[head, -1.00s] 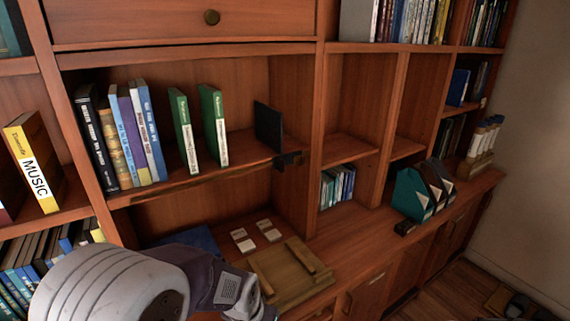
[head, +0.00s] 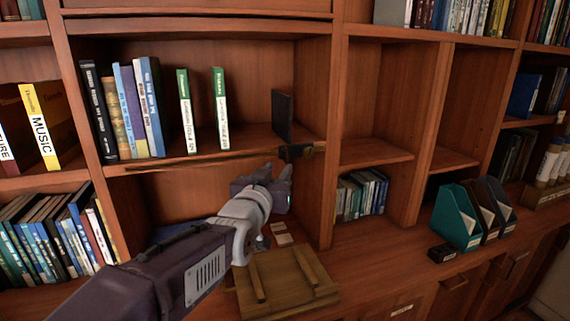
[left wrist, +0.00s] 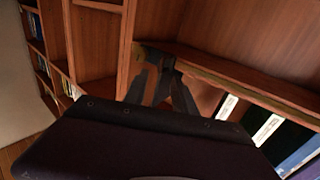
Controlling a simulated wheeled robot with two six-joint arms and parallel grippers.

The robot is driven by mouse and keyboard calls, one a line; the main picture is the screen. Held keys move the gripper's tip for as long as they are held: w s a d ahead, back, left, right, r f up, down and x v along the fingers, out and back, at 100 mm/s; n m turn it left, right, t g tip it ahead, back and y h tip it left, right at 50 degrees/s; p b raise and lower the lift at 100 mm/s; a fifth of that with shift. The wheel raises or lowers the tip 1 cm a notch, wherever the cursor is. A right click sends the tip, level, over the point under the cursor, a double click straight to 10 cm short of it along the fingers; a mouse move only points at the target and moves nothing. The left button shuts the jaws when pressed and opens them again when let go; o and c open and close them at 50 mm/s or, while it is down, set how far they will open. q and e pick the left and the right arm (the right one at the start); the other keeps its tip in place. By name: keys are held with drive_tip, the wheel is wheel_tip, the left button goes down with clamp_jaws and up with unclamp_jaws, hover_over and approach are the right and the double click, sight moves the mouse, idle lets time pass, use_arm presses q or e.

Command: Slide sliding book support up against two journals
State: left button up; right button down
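The sliding book support is a dark upright plate (head: 282,115) at the right end of the middle shelf, with a dark bracket (head: 296,152) at the shelf's front edge. Two green journals with white spines, the left one (head: 186,112) and the right one (head: 220,110), stand on the same shelf. A wide gap separates the plate from the right journal. My left gripper (head: 272,172) is just below and left of the bracket, with its fingers pointing up. In the left wrist view its two fingers (left wrist: 160,90) are spread, with dark parts near their tips; contact is unclear.
A row of books (head: 128,110) stands left of the journals. A rail (head: 200,160) runs along the shelf's front edge. Below are a wooden tray (head: 285,280) and small cards (head: 282,238). An upright divider (head: 308,90) closes the shelf bay on the right.

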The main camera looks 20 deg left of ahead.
sight(286, 158)
use_arm(q)
drive_tip(key=w+p, duration=0.1)
drive_tip(key=w, duration=0.5)
drive_tip(key=shift+w+a+f, duration=0.1)
drive_tip(key=shift+w+a, duration=0.05)
drive_tip(key=shift+w, duration=0.45)
clamp_jaws()
drive_tip(key=shift+f, duration=0.1)
idle(0.6)
